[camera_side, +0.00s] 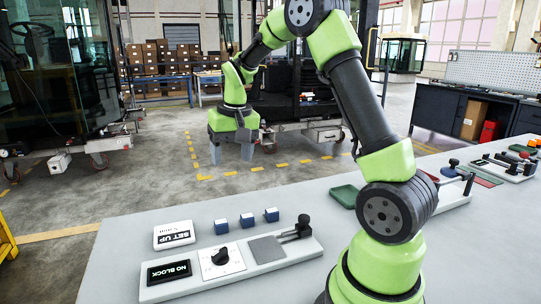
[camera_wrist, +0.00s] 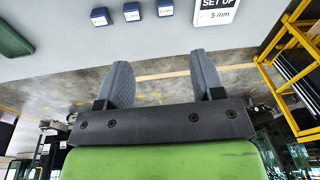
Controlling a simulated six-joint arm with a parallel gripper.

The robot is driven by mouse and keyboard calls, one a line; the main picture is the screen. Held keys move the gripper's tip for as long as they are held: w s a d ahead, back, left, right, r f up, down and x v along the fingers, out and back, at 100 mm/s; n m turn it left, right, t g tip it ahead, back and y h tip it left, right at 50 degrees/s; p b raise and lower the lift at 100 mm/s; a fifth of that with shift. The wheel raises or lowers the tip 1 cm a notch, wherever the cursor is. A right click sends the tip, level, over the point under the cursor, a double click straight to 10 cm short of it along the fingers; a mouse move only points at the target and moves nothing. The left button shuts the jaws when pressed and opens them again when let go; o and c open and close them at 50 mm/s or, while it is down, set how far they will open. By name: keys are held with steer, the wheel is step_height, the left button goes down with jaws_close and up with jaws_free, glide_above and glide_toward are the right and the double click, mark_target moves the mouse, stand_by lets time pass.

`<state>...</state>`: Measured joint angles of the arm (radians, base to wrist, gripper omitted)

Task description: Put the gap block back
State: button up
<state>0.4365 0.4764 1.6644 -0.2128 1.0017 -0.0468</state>
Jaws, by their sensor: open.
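Three small blue-and-white blocks stand in a row on the grey table: a left one (camera_side: 221,227), a middle one (camera_side: 247,220) and a right one (camera_side: 271,215). They look alike, and I cannot tell which gap block is meant. The wrist view also shows the three blocks (camera_wrist: 132,12) along its top edge. The base plate (camera_side: 285,255) in front holds a display (camera_side: 168,272) reading "NO BLOCK", a dial (camera_side: 221,258), a grey pad (camera_side: 267,249) and a black clamp (camera_side: 300,229). My gripper (camera_side: 231,154) is open and empty, beyond the table's far edge and apart from the blocks.
A white "SET UP" card (camera_side: 173,235) lies left of the blocks; it reads 5 mm in the wrist view (camera_wrist: 215,12). A green tray (camera_side: 344,195) sits behind my arm, also at the wrist view's left (camera_wrist: 12,40). Another fixture (camera_side: 505,166) stands far right.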

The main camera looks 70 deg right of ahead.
steer(key=s+a+r+n+t, duration=0.2)
steer(key=s+a+r, duration=0.4)
steer(key=a+r, duration=0.25)
steer(key=s+a+r+n+t+y, duration=0.1)
steer(key=s+a+t+y, duration=0.1)
steer(key=s+a, duration=0.6)
steer(key=s+t, duration=0.1)
steer(key=s, duration=0.2)
steer(key=shift+s+a+n, duration=0.2)
steer(key=shift+s+n, duration=0.05)
steer(key=shift+n, duration=0.15)
